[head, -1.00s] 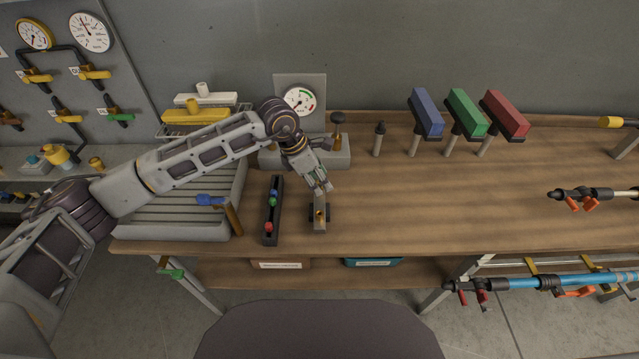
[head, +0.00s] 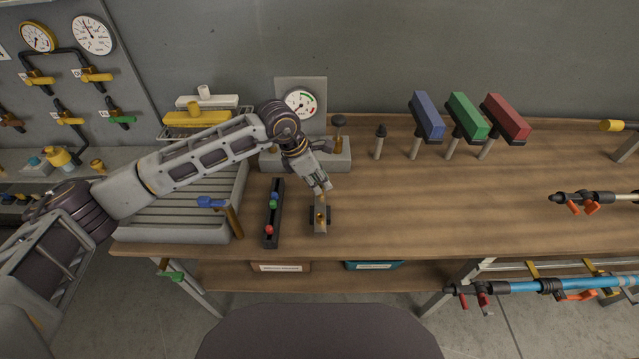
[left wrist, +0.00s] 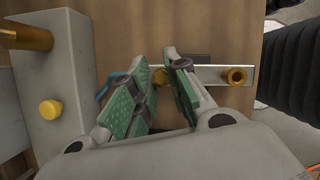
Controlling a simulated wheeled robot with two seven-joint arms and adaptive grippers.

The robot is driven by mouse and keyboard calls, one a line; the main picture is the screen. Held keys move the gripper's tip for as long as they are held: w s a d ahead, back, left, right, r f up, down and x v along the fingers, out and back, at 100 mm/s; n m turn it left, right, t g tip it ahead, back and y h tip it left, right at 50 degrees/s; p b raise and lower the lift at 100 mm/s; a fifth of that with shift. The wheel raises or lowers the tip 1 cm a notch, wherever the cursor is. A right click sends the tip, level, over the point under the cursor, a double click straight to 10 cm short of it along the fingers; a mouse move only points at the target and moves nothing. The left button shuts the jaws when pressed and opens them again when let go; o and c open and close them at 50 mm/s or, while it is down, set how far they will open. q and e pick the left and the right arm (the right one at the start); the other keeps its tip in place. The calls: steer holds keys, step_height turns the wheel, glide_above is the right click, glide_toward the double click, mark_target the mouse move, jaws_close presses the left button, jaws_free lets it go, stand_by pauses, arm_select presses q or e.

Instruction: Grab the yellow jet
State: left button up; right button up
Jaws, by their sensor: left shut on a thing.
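A small yellow jet (left wrist: 158,77) shows between the fingertips in the left wrist view, at one end of a narrow metal bar (left wrist: 207,75). In the head view the bar (head: 321,227) lies on the workbench with a brass fitting on it. My left gripper (head: 323,190), with green pads, points down at the bar's far end. It also shows in the left wrist view (left wrist: 164,83), its fingers shut on the yellow jet. The fingers partly hide the jet. My right gripper is in neither view.
A black rack (head: 272,228) with blue, green and red pieces stands just left of the bar. A grey block with a gauge (head: 300,102) stands behind. A blue-headed tool (head: 212,202) is at the left.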

mark_target(319, 184)
arm_select(q)
steer(key=shift+r, duration=0.45)
step_height(319, 184, up, 8)
steer(key=shift+f+b, duration=0.1)
steer(key=shift+b, duration=0.45)
steer(key=shift+r, duration=0.6)
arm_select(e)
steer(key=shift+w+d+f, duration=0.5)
